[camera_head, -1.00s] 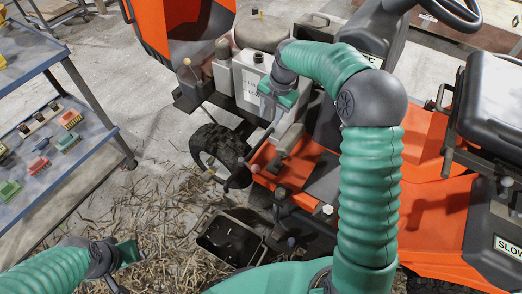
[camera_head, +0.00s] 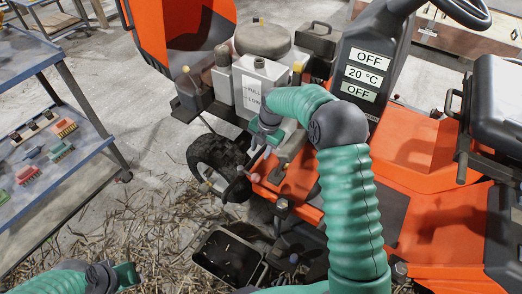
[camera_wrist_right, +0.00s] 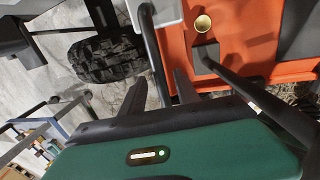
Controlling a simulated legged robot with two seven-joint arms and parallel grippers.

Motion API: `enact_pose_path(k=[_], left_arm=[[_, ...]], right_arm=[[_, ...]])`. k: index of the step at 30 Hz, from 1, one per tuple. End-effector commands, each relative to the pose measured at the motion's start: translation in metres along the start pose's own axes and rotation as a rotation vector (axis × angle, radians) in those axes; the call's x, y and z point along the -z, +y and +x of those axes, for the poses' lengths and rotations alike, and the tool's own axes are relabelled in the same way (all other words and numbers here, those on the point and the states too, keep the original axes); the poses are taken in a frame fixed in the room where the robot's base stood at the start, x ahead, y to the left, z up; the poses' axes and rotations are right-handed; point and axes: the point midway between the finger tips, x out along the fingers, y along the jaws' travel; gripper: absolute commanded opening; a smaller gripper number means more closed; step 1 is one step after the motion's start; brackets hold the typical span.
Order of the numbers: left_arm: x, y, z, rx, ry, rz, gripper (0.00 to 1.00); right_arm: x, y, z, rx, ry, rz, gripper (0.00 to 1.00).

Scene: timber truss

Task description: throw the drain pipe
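A dark, thin pipe (camera_wrist_right: 155,55), which looks like the drain pipe, runs down from the white tank's lower edge in the right wrist view. In the head view a dark pipe end (camera_head: 238,185) shows low beside the front wheel. My right gripper (camera_head: 262,140) is at the lower front of the white tank (camera_head: 256,88). In its wrist view the dark fingers (camera_wrist_right: 158,92) stand apart with the pipe between them; contact cannot be made out. My left gripper (camera_head: 124,277) is low at the left, away from the machine, and its fingers are too cropped to read.
A black open bin (camera_head: 228,258) stands on the straw-strewn floor below the machine. The orange machine (camera_head: 425,150) fills the right, with a black front wheel (camera_head: 215,165). A blue shelf cart (camera_head: 75,150) with small coloured items stands at the left.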

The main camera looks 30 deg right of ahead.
Motion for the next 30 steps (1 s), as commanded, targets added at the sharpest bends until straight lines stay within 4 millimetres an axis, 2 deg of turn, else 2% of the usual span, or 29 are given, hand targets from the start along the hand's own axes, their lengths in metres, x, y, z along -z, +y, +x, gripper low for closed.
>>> enact_pose_path(k=[2, 10, 30], left_arm=[[0.0001, -0.0001, -0.0002, 0.000, 0.000, 0.000, 0.36], [0.0001, 0.0000, -0.0002, 0.000, 0.000, 0.000, 0.36], [0.0000, 0.0000, -0.0001, 0.000, 0.000, 0.000, 0.36]], right_arm=[[-0.0005, -0.0003, -0.0001, 0.000, 0.001, 0.000, 0.35], [-0.0007, -0.0005, -0.0001, 0.000, 0.001, 0.001, 0.00], [-0.0017, -0.0009, -0.0003, 0.000, -0.001, 0.001, 0.00]])
